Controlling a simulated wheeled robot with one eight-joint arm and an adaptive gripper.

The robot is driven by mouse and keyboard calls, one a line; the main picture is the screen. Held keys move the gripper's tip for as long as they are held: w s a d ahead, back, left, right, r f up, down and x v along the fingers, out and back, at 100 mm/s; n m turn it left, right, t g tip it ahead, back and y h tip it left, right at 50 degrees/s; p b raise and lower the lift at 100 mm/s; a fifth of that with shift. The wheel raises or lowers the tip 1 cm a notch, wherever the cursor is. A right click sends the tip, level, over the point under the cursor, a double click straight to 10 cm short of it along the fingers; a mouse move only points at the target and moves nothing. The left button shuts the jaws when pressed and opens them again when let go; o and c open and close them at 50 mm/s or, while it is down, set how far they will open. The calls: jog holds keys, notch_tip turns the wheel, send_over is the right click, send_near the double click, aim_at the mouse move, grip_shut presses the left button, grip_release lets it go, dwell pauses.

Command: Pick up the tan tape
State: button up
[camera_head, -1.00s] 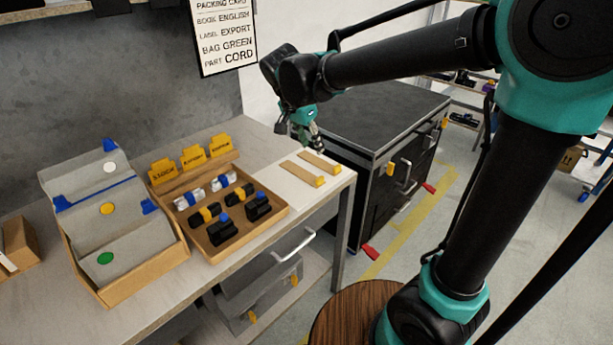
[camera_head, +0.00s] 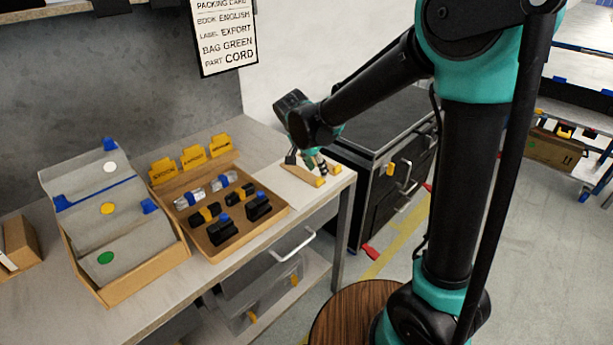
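Two tan tape strips with yellow ends lie on a white mat at the right end of the table. The nearer strip (camera_head: 300,173) shows most of its length. The farther strip (camera_head: 331,168) is largely hidden behind my gripper, with only its right end showing. My gripper (camera_head: 306,161) points down just above the strips, with its fingers apart. One finger is near the back end of the nearer strip and the other is over the farther strip. I cannot tell whether the fingers touch either strip.
A cardboard tray (camera_head: 272,227) with black and clear parts and yellow cards stands left of the mat. An open box (camera_head: 134,286) with grey dividers stands farther left. A black cabinet (camera_head: 372,190) is beside the table's right end. A sign (camera_head: 224,40) hangs behind.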

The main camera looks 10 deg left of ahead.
aim_at(318, 179)
jog(key=x, duration=0.5)
jog(key=shift+s+a+f, duration=0.15)
jog(key=shift+s+a, duration=0.1)
jog(key=shift+a, duration=0.15)
grip_shut()
